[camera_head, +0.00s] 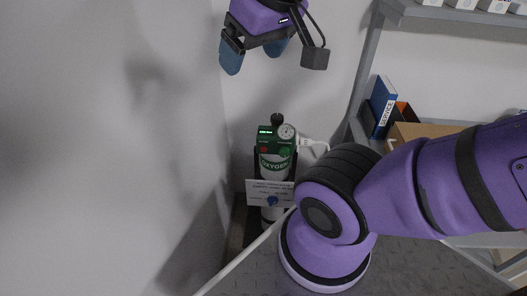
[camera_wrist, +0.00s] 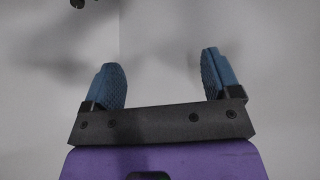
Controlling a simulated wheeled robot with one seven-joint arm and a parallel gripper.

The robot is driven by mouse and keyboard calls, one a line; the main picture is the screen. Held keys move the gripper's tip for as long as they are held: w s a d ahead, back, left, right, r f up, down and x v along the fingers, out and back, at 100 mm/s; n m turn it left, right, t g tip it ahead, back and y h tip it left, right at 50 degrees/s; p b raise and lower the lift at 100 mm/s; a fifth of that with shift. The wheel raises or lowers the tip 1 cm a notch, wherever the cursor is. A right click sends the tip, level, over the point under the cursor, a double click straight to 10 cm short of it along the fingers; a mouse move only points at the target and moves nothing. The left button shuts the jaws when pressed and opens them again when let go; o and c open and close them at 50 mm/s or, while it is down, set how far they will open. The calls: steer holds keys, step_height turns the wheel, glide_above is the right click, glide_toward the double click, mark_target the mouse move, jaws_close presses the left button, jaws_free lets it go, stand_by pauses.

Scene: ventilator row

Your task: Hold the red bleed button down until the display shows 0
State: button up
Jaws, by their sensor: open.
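The oxygen unit (camera_head: 275,160) stands upright in the corner in the head view, a white cylinder with a green head. A small display (camera_head: 265,132) glows green on the head, but its reading is too small to make out. The red button (camera_head: 264,150) is a small dark red spot below the display. A round gauge (camera_head: 286,131) sits to the right of the display. My gripper (camera_head: 254,58) is high above the unit, near the top of the head view, apart from it. In the wrist view my gripper (camera_wrist: 168,82) has its blue fingers spread with nothing between them.
A white label card (camera_head: 269,192) and blue knob (camera_head: 272,201) are on the front of the unit's stand. A grey shelf (camera_head: 372,65) at the right holds a blue service binder (camera_head: 382,101) and a cardboard box (camera_head: 425,131). Bare walls lie left and behind.

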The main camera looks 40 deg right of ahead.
jaws_close()
stand_by(0.3)
stand_by(1.4)
